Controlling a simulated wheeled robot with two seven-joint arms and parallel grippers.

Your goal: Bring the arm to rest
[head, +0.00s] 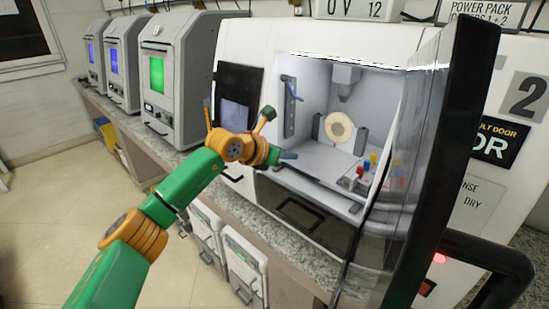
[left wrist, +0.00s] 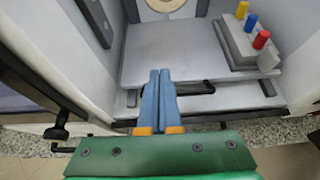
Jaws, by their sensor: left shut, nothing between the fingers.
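My left arm, green and orange, comes in from the lower left in the head view. Its gripper (head: 289,155) is at the front opening of a white machine (head: 285,42), pointing toward the chamber. In the left wrist view the two blue fingers (left wrist: 159,98) lie together, shut, with nothing between them. They are in front of the grey shelf (left wrist: 165,55) inside the chamber. My right gripper is not in view.
A cream disc (head: 339,127) stands inside the chamber. A grey block with red, yellow and blue pegs (left wrist: 245,42) sits at the shelf's right. The open clear door (head: 405,170) stands right of the opening. Grey machines with lit screens (head: 157,75) line the counter at left.

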